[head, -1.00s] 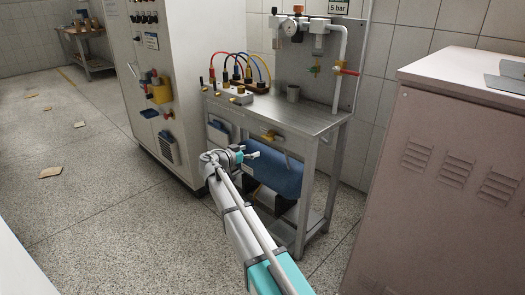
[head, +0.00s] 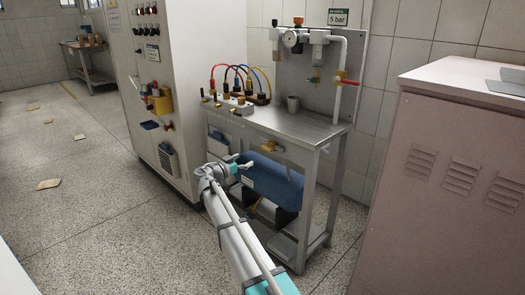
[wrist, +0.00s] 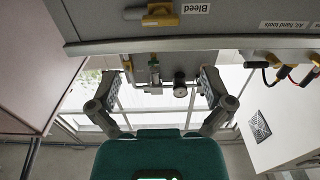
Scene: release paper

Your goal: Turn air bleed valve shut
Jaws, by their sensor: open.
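The bleed valve (head: 271,147) is a small yellow handle on the front edge of the steel bench, seen in the head view. In the wrist view, the valve's yellow handle (wrist: 160,14) lies at the top, beside a "Bleed" label (wrist: 196,8). The handle lies roughly along the bench edge. My gripper (head: 243,164) is in front of the bench, left of and below the valve in the head view. In the wrist view, my gripper (wrist: 162,88) has its fingers wide apart with nothing between them. It is clear of the valve.
The bench top (head: 300,123) carries coloured hoses, a cup and fittings. A regulator (head: 291,40) is on the panel behind. A blue tank (head: 270,178) sits under the bench. A control cabinet (head: 185,60) stands left, a pinkish cabinet (head: 440,190) right. Open floor lies left.

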